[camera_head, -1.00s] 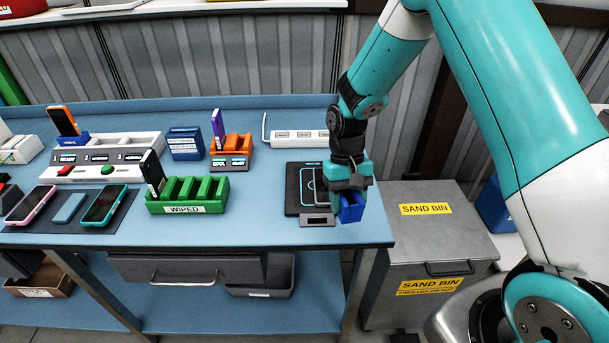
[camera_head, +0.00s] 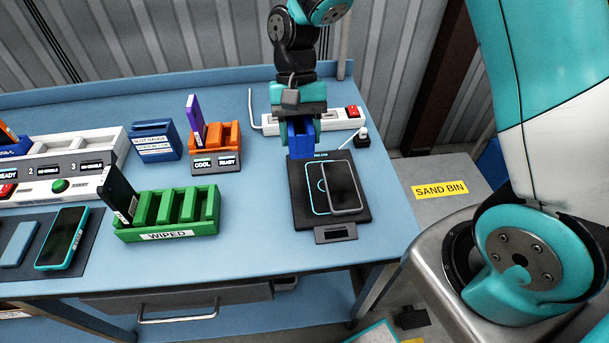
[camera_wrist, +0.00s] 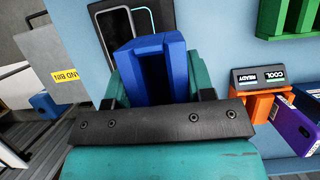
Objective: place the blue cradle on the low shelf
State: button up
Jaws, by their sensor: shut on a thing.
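My gripper (camera_head: 302,133) is shut on a small blue cradle (camera_head: 301,146), held above the back edge of the black pad at the right end of the bench. In the wrist view the blue cradle (camera_wrist: 152,66) sits between the teal fingers, its open slot showing. The lower shelf is mostly hidden below the bench; a blue strip of it (camera_head: 250,318) shows under the drawer. Another blue holder (camera_head: 155,142) with a white label stands on the bench at the back, left of the orange holder.
A black pad (camera_head: 298,205) carries a dark phone (camera_head: 346,188). A white power strip (camera_head: 333,122) lies behind. A green rack (camera_head: 168,222) labelled WIPED and an orange holder (camera_head: 222,137) stand left. A grey sand bin (camera_head: 440,215) is right of the bench.

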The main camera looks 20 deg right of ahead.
aim_at(302, 195)
notch_tip(302, 195, down, 14)
jog(key=shift+p, duration=1.25)
jog(key=shift+s+f, duration=0.1)
jog(key=shift+f, duration=0.1)
jog(key=o, duration=1)
jog(key=shift+c, duration=0.2)
jog(key=shift+r, duration=0.1)
